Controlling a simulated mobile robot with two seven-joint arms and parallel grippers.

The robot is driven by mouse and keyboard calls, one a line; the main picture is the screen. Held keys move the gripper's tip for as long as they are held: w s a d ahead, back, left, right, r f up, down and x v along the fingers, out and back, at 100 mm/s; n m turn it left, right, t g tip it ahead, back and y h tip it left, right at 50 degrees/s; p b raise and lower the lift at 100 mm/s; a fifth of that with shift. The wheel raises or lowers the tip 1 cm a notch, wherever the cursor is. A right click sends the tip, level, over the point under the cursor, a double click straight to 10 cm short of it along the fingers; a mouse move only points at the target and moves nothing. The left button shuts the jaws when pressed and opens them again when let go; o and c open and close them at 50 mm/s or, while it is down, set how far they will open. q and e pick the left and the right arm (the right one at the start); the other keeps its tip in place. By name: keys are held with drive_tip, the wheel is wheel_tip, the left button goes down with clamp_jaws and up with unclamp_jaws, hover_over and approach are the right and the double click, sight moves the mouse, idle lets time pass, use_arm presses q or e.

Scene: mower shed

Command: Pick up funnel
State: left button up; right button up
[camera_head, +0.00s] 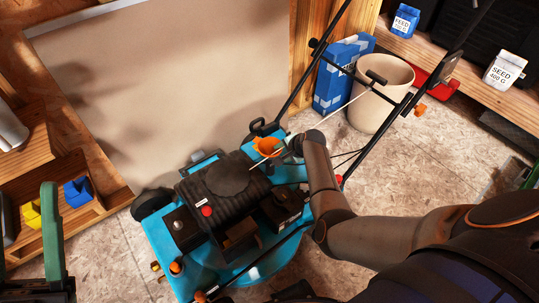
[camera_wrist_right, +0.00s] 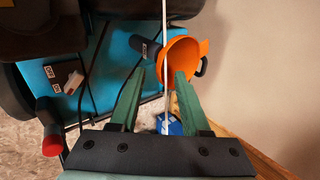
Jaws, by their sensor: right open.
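The orange funnel (camera_head: 267,146) sits at the rear of the blue mower (camera_head: 170,258), near the base of its handle. In the right wrist view the funnel (camera_wrist_right: 186,53) lies just ahead of my right gripper's green fingertips (camera_wrist_right: 160,74), with its wide mouth showing. The right gripper (camera_head: 283,149) is open and empty, close beside the funnel; its fingers are mostly hidden in the head view. Contact cannot be told. My left gripper (camera_head: 27,195) is open at the left edge, far from the funnel, partly cut off.
The mower's black handle bars (camera_head: 318,62) rise nearby. A beige bin (camera_head: 382,93) and blue box (camera_head: 342,75) stand behind. Shelves with bags (camera_head: 504,70) and small bins (camera_head: 77,191) flank the floor.

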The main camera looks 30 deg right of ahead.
sight(277, 154)
use_arm(q)
drive_tip(key=shift+d+f+b, duration=0.1)
drive_tip(key=shift+f+b, duration=0.3)
drive_tip(key=shift+f, duration=0.4)
use_arm(e)
drive_tip(key=shift+w+f, duration=0.3)
drive_tip(key=shift+f, duration=0.1)
drive_tip(key=b+x, duration=0.4)
drive_tip(key=b, duration=0.3)
drive_tip(key=shift+w+d+f, duration=0.15)
drive_tip(key=shift+f, duration=0.1)
drive_tip(key=shift+w+f+b, duration=0.15)
drive_tip(key=shift+w+b, duration=0.1)
drive_tip(key=shift+b, duration=0.35)
use_arm(q)
wheel_tip(277, 154, down, 9)
drive_tip(key=d, duration=0.1)
drive_tip(key=shift+w+g, duration=0.25)
drive_tip(key=shift+g, duration=0.05)
use_arm(e)
drive_tip(key=shift+c, duration=0.2)
clamp_jaws()
